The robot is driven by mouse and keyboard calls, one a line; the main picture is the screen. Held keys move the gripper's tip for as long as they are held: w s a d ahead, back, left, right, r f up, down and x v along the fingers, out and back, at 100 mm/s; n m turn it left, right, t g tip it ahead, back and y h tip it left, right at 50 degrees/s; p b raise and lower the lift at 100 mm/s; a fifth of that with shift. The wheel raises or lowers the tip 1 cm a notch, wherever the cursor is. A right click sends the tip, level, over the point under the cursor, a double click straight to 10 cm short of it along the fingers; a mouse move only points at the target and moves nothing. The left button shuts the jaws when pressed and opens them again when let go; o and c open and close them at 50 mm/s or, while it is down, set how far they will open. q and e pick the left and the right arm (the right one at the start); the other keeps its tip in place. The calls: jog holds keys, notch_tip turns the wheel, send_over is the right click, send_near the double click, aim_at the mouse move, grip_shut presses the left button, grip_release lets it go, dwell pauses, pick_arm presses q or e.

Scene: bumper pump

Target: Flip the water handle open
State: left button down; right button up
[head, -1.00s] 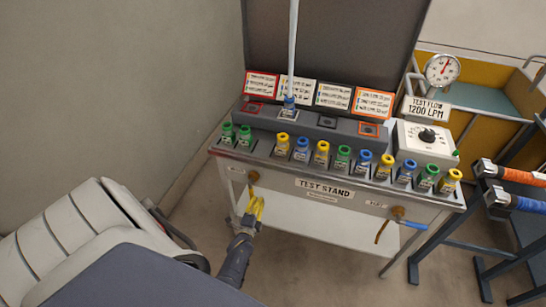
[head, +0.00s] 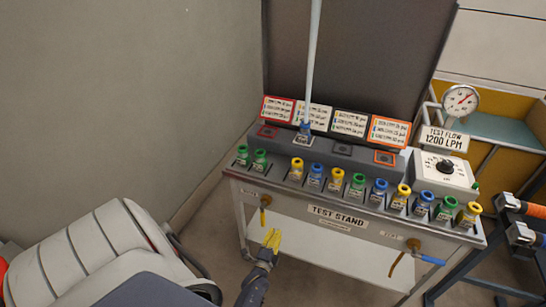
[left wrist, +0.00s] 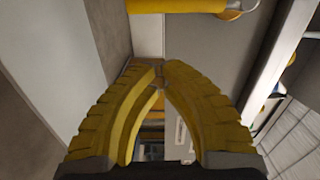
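The test stand (head: 337,214) has two valves on its front panel. The right valve has a blue-gripped handle (head: 430,260) pointing right, and a tan spout hangs down beside it. The left valve (head: 265,202) has a yellow part hanging straight down. The valve labels are too small to read. My left gripper (head: 272,238), with yellow fingers, is just below the left valve and well left of the blue handle. In the left wrist view its fingertips (left wrist: 162,66) nearly meet with nothing seen between them. A yellow bar (left wrist: 175,5) crosses the top there, apart from the fingertips. My right gripper is not in view.
A row of several colored caps (head: 337,180) stands along the stand's top. A gauge (head: 460,100) and a dial box (head: 445,168) are at the right. A rack with orange and blue couplings (head: 524,208) stands right of the stand.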

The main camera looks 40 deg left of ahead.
pick_arm(q)
jog(key=v, duration=0.8)
jog(key=shift+s, duration=0.15)
jog(key=s+d+f+n+g+h, duration=0.2)
jog(key=s+d+f+n+g, duration=0.15)
jog(key=f, duration=0.35)
jog(key=s+d+f+n+g+h, duration=0.25)
jog(key=d+f, duration=0.25)
jog(key=f, duration=0.3)
jog(key=s+d+f+n+g+h, duration=0.1)
jog(key=s+d+f+n+g, duration=0.2)
jog(key=f, duration=0.4)
jog(key=s+d+f+g+h, duration=0.1)
jog(key=s+f+g, duration=0.2)
jog(key=s, duration=1.1)
jog(key=s+d+f+g+h, duration=0.1)
jog(key=s+f, duration=0.5)
jog(key=s, duration=0.9)
jog(key=shift+s+d+f+m+g, duration=0.3)
jog(key=shift+d+g, duration=0.2)
jog(key=shift+g, duration=0.5)
